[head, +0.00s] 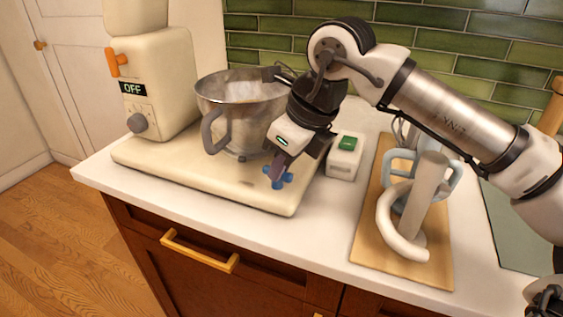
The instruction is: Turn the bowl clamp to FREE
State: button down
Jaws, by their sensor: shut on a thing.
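The bowl clamp is a small blue knob (287,180) at the front right of the cream mixer base (190,170). My gripper (278,176) points down at the knob and is shut on it; its fingers cover the knob's middle, and blue lobes show on both sides. The clamp's markings are hidden or too small to read, so I cannot tell its setting. The steel mixing bowl (240,105) with a grey handle stands upright on the base, just left of my gripper.
The mixer (165,75) shows OFF, with an orange lever (114,62) and a grey dial. A white box with a green top (345,150) stands close right of my gripper. Farther right, a wooden board (370,235) bears pale attachments (402,225). The counter's front strip is clear.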

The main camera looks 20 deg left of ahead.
jog(key=shift+w+n+g, duration=0.1)
jog(key=shift+n+g, duration=0.2)
jog(key=shift+n, duration=0.5)
jog(key=c, duration=1.4)
grip_release()
jog(key=shift+c, duration=0.2)
jog(key=v, duration=1.4)
jog(key=shift+p, duration=0.3)
jog(key=shift+a+f, duration=0.1)
